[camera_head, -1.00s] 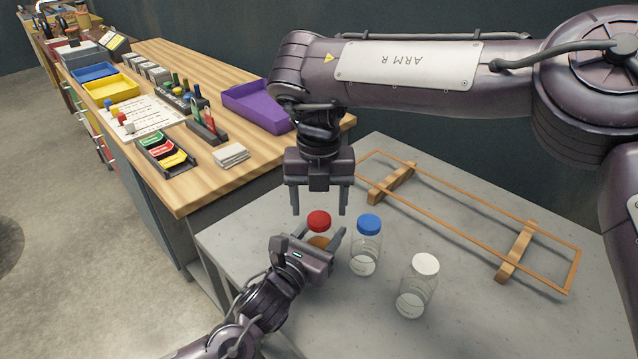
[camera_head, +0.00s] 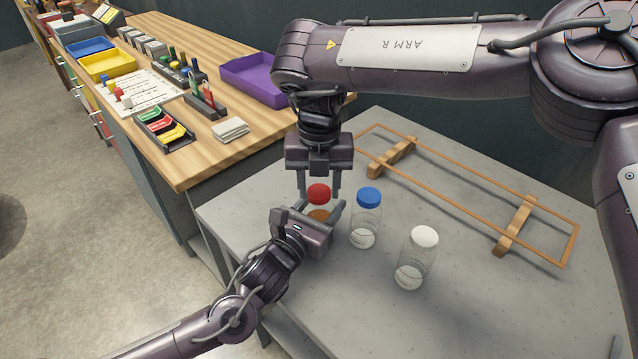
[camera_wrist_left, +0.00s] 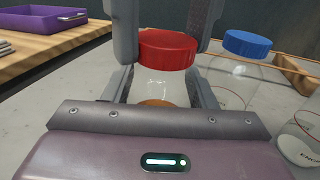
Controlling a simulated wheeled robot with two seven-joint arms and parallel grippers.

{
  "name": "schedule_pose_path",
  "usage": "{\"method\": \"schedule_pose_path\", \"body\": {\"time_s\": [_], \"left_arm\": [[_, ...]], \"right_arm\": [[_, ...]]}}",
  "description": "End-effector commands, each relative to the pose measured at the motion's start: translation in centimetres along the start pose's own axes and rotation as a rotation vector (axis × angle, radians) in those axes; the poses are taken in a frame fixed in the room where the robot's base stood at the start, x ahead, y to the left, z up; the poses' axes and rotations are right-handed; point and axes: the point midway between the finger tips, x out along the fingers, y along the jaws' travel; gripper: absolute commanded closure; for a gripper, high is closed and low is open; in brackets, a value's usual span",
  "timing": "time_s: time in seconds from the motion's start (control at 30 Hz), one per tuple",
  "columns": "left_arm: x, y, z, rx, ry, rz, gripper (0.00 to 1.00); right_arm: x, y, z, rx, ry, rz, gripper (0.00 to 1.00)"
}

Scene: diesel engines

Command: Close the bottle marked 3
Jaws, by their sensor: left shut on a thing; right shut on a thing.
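A clear bottle with a red cap (camera_head: 318,192) and amber contents (camera_head: 319,214) stands on the grey table. My left gripper (camera_head: 323,210) is shut on this bottle's body, low and from the front. My right gripper (camera_head: 319,190) points down from above and is shut on the red cap, one finger on each side. The left wrist view shows the red cap (camera_wrist_left: 167,48) between the right fingers, over the clear glass (camera_wrist_left: 160,86). I cannot tell whether the cap is seated tight. No number is readable on this bottle; its front is hidden by my left gripper.
A blue-capped bottle (camera_head: 366,222) stands close to the right, and a white-capped bottle (camera_head: 415,262) further right. A wooden frame (camera_head: 470,206) lies behind them. A wooden bench (camera_head: 190,165) with a purple tray (camera_head: 254,80) is at the left. The table's front right is clear.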

Motion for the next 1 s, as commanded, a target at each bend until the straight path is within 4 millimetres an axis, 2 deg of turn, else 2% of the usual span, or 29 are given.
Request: {"method": "schedule_pose_path", "body": {"time_s": [0.27, 0.3, 0.43, 0.77, 1.0], "left_arm": [[0.0, 0.0, -0.1, 0.000, 0.001, 0.000, 1.00], [0.0, 0.0, -0.1, 0.000, 0.001, 0.000, 1.00], [0.0, 0.0, -0.1, 0.000, 0.001, 0.000, 1.00], [0.0, 0.0, -0.1, 0.000, 0.001, 0.000, 1.00], [0.0, 0.0, -0.1, 0.000, 0.001, 0.000, 1.00]], "right_arm": [[0.0, 0.0, 0.0, 0.000, -0.001, 0.000, 0.84], [0.0, 0.0, 0.0, 0.000, -0.001, 0.000, 0.52], [0.0, 0.0, 0.0, 0.000, -0.001, 0.000, 0.35], [-0.3, 0.0, 0.0, 0.000, -0.001, 0.000, 0.35], [-3.1, 0.0, 0.1, 0.002, -0.003, 0.000, 0.35]]}}
